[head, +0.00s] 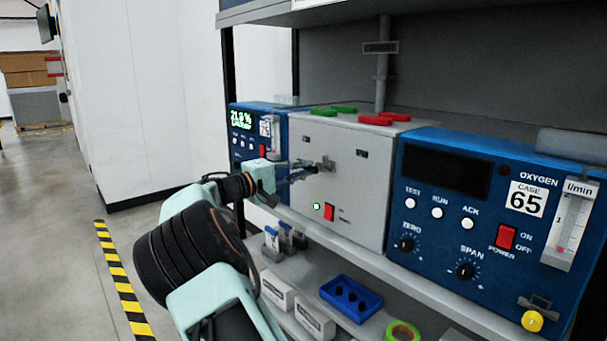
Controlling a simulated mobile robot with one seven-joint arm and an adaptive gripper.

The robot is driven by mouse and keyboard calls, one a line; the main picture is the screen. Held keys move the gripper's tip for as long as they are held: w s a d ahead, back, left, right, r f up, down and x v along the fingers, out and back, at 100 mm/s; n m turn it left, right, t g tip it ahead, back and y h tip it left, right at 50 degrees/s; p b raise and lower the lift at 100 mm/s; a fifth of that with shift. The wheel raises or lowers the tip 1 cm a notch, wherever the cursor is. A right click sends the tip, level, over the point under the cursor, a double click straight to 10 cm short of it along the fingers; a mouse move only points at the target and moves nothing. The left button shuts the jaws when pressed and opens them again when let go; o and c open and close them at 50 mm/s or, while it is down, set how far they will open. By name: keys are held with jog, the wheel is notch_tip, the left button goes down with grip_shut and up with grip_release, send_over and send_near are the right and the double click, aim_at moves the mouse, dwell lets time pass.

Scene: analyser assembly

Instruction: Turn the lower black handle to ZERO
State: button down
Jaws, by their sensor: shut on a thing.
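The grey panel box (345,195) stands between two blue analysers. A small dark handle (327,163) sits on its front face, partly hidden by my fingers. My gripper (313,169) reaches in from the left, and its fingers are closed on this handle. Which way the handle points is hard to tell.
Red handles (376,120) and green handles (323,112) lie on top of the box. A red switch (329,212) is below my gripper. The right analyser (440,200) has knobs and buttons. The lower shelf holds a blue tray (368,314) and green tape (402,331).

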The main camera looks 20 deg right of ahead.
dwell(0.3)
jog(key=c, duration=2)
grip_release()
jog(key=shift+o, duration=0.2)
jog(key=v, duration=1.2)
